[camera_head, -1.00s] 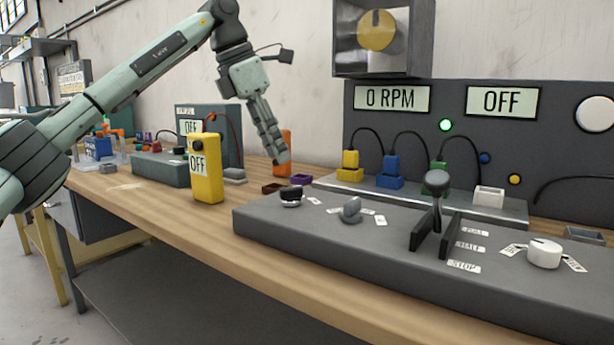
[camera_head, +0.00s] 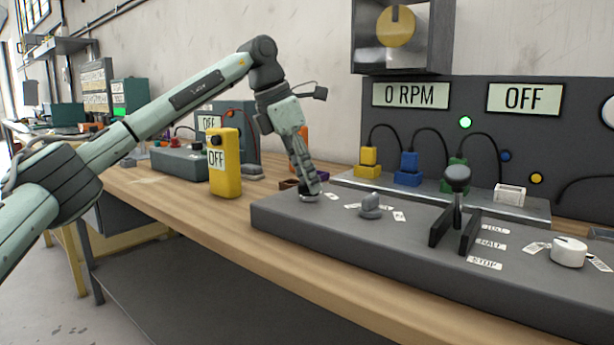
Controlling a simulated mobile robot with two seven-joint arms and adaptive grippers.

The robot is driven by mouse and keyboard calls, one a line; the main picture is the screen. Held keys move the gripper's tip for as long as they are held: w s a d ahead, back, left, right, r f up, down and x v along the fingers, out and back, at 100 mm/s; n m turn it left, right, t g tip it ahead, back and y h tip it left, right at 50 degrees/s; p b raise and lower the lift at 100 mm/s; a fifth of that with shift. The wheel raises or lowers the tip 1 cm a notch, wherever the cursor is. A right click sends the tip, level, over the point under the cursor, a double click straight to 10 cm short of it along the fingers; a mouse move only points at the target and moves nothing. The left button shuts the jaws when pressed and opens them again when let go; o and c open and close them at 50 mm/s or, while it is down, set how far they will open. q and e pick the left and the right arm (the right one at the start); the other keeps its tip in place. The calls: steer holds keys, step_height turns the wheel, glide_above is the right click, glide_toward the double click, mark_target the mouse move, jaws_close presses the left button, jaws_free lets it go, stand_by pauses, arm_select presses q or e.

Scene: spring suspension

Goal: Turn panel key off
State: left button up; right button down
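The grey control panel (camera_head: 330,222) lies on the wooden bench, with a row of controls along its top. At its left end a small dark key-like switch (camera_head: 308,197) with a pale base is mostly hidden by my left gripper (camera_head: 312,186). The gripper points down right at this switch. Its fingers are seen from the side, so I cannot tell how far apart they are or whether they touch the switch. A grey knob (camera_head: 371,205) sits just right of it. The displays read "0 RPM" (camera_head: 410,95) and "OFF" (camera_head: 524,98). My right gripper is out of view.
A yellow box (camera_head: 224,165) labelled OFF stands on the bench left of my gripper. Coloured plugs with cables (camera_head: 409,168) stand behind the panel.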

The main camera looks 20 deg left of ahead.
arm_select(q)
jaws_close()
steer(key=shift+n, duration=0.3)
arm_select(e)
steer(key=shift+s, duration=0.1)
arm_select(q)
steer(key=n+y, duration=0.1)
steer(key=n, duration=0.1)
steer(key=n+t, duration=0.1)
steer(key=n, duration=0.1)
steer(key=shift+d+n+y, duration=0.1)
steer(key=shift+n+y, duration=0.2)
steer(key=shift+y, duration=0.1)
steer(key=n+y, duration=0.1)
steer(key=n, duration=0.2)
steer(key=shift+d+t, duration=0.1)
steer(key=shift+t, duration=0.2)
steer(key=shift+n+y, duration=0.8)
steer(key=shift+n, duration=1)
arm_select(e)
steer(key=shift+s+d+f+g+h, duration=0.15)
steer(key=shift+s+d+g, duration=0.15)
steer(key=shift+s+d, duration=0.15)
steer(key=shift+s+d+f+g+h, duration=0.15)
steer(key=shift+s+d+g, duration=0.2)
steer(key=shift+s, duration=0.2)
arm_select(q)
steer(key=shift+o, duration=1.2)
jaws_free()
